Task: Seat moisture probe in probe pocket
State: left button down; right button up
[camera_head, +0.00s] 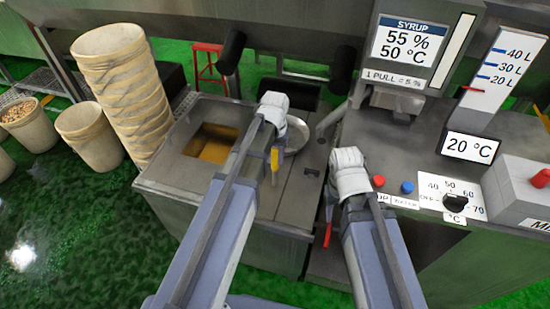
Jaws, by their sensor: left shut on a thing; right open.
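My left gripper (277,149) points down over the grey metal unit, to the right of its open square hatch. A slim yellow piece (275,168) with a dark tip shows at its fingers. It is probably part of the moisture probe, and my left gripper is shut on it. The rest of it is hidden by my arm. I cannot make out the probe pocket. My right gripper (330,200) is open and points down at the gap between the unit and the right-hand counter. Its fingers are mostly hidden behind my wrist.
The grey unit (172,183) has an open hatch with amber content (211,150). A round metal pan (325,122) lies behind. A red handle (327,236) hangs below my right wrist. The counter (425,150) carries buttons, a dial (455,202) and a syrup display (408,42). Stacked baskets (125,90) stand left.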

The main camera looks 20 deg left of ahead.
aim_at(274, 149)
pick_arm(q)
notch_tip(274, 149, up, 9)
jog(key=p, duration=0.7)
jog(key=shift+f+p, duration=0.2)
jog(key=shift+p, duration=0.2)
jog(key=shift+s+f, duration=0.1)
